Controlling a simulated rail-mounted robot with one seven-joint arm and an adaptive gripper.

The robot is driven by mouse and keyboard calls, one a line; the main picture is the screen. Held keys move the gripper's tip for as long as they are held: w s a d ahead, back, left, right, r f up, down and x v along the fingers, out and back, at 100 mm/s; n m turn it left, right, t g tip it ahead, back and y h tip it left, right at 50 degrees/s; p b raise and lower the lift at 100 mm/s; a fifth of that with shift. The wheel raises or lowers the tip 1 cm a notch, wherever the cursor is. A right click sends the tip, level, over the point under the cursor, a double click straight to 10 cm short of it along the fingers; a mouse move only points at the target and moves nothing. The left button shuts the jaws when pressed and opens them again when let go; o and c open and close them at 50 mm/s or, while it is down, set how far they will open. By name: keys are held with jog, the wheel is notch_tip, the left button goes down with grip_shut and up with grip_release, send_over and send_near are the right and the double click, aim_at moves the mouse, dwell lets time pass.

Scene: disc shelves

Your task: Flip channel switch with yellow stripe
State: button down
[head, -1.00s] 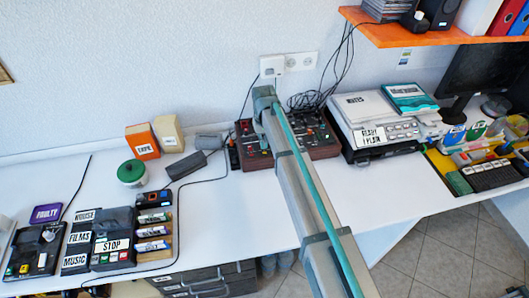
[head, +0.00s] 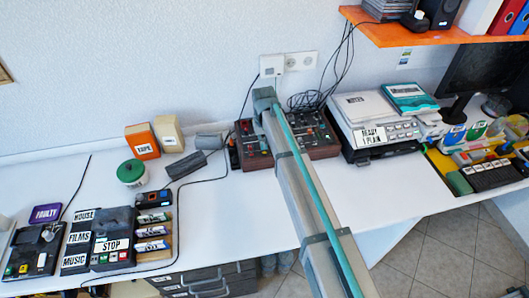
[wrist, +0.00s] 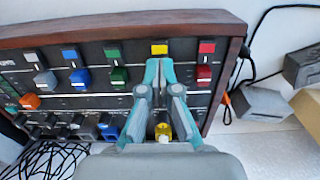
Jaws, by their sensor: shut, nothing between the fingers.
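A dark control panel (wrist: 130,72) with a reddish-brown wooden edge fills much of the wrist view. Along its top are grey, blue, green, yellow and red caps, with a second row of coloured switches below. The yellow cap (wrist: 159,48) shows just beyond my fingertips. My gripper (wrist: 161,70) is shut and empty over the yellow column, hiding what lies under the fingers there. I cannot tell whether the fingertips touch the panel. A yellow piece (wrist: 163,131) shows between the finger bases. In the head view, my arm partly covers the two mixers, the left one (head: 252,150) and the right one (head: 318,143).
A red switch (wrist: 204,74) sits right of my fingers and a green one (wrist: 119,76) left. A grey block (wrist: 262,103) and cables lie right of the panel. In the head view, a machine with a lid (head: 362,105) stands right of the mixers.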

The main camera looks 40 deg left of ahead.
jog(key=shift+f, duration=0.3)
notch_tip(320, 180, up, 7)
jog(key=p, duration=0.3)
dwell(0.8)
dwell(0.4)
